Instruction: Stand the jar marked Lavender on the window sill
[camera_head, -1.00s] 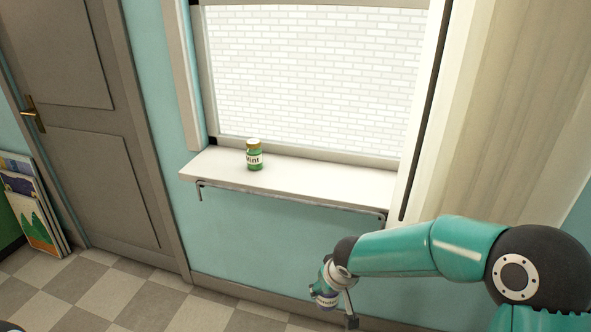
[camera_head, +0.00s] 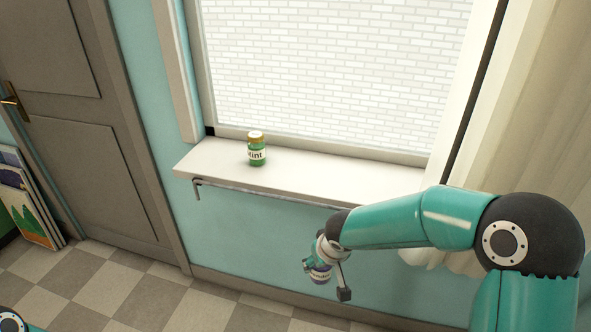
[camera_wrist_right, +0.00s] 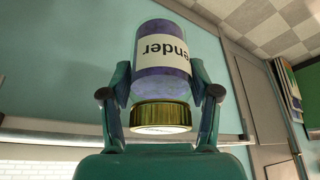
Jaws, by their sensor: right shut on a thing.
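The Lavender jar (camera_wrist_right: 166,62) is purple with a white label ending in "ender" and a gold lid. It shows upside down in the right wrist view, between the two fingers of my right gripper (camera_wrist_right: 160,95), which is shut on it. In the head view the jar (camera_head: 320,274) hangs from my right gripper (camera_head: 325,262), in front of the wall and lower in the picture than the sill. The white window sill (camera_head: 330,178) runs under the window. My left gripper is out of view.
A green Mint jar (camera_head: 257,150) with a gold lid stands on the sill's left part. The sill to its right is bare. A grey rail (camera_head: 260,197) runs along below the sill's front. A cream curtain (camera_head: 530,120) hangs at the right, and a door (camera_head: 75,120) stands at the left.

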